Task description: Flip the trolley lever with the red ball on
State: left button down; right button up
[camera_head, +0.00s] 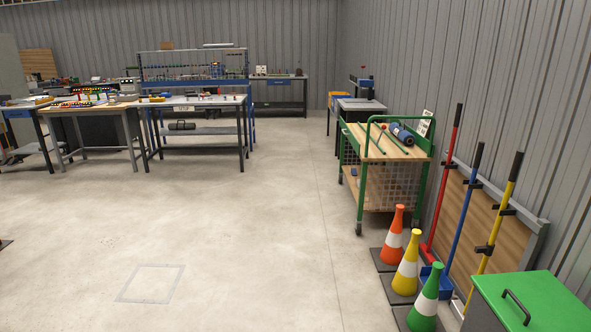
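A green-framed trolley (400,154) with wooden shelves and mesh sides stands on casters near the right wall. Neither of my grippers is in view.
Orange (393,237), yellow (407,264) and green (425,302) cones stand in front of the trolley. Long-handled tools lean on a wooden rack (465,216) at right. A green-lidded box (535,307) is at bottom right. Workbenches (200,101) stand behind. The middle floor is clear.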

aim_at(383, 127)
jog(key=i+j, duration=0.1)
jog(key=i, duration=0.9)
jog(key=i+j, duration=0.1)
jog(key=i, duration=0.95)
jog(key=i+l+z, duration=0.1)
jog(key=i+z, duration=0.2)
jog(key=i, duration=0.2)
jog(key=i+z, duration=0.3)
jog(key=i, duration=0.15)
jog(key=i+j+z, duration=0.3)
jog(key=i, duration=0.2)
jog(key=i+j+z, duration=0.15)
jog(key=i+z, duration=0.15)
jog(key=i, duration=0.15)
jog(key=i+z, duration=0.8)
jog(key=i+j+z, duration=0.15)
jog(key=z, duration=0.25)
jog(key=i+j, duration=0.05)
